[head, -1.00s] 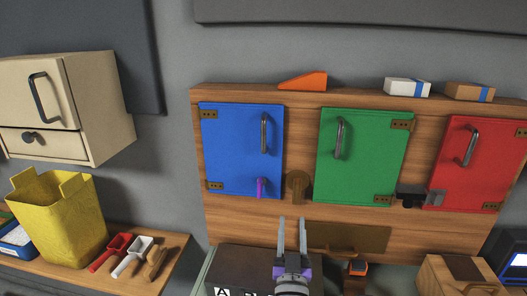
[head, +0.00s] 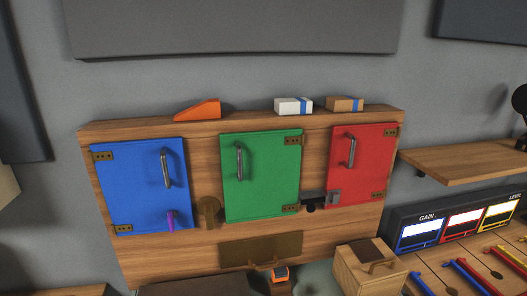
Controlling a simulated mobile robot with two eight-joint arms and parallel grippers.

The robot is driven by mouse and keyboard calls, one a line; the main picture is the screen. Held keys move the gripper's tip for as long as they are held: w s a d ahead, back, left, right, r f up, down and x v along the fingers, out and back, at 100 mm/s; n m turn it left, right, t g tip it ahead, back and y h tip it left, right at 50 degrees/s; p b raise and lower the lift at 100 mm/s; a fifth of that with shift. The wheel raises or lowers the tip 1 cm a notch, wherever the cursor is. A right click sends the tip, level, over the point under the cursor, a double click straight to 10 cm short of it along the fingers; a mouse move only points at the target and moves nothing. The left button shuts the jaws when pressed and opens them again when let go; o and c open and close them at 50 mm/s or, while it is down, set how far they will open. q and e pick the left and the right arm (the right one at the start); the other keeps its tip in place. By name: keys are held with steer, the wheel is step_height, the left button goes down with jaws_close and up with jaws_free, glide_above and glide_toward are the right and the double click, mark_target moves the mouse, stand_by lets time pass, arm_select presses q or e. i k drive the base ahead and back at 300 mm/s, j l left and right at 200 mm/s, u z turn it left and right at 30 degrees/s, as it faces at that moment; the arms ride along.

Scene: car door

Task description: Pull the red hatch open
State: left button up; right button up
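The red hatch (head: 370,165) is the right one of three doors on a wooden cabinet (head: 205,170). It looks shut. Its metal bar handle (head: 351,150) is upright near the left edge, and brass hinges (head: 390,132) are on its right side. Neither of my grippers shows in the head view.
A green door (head: 262,180) and a blue door (head: 135,185) are left of the red hatch. An orange wedge (head: 198,110) and two small boxes sit on the cabinet top. A wooden box (head: 365,268) stands below the red hatch. A shelf (head: 470,163) and control panel (head: 450,228) are at right.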

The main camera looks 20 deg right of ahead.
mark_target(360, 156)
steer(key=z, duration=1.6)
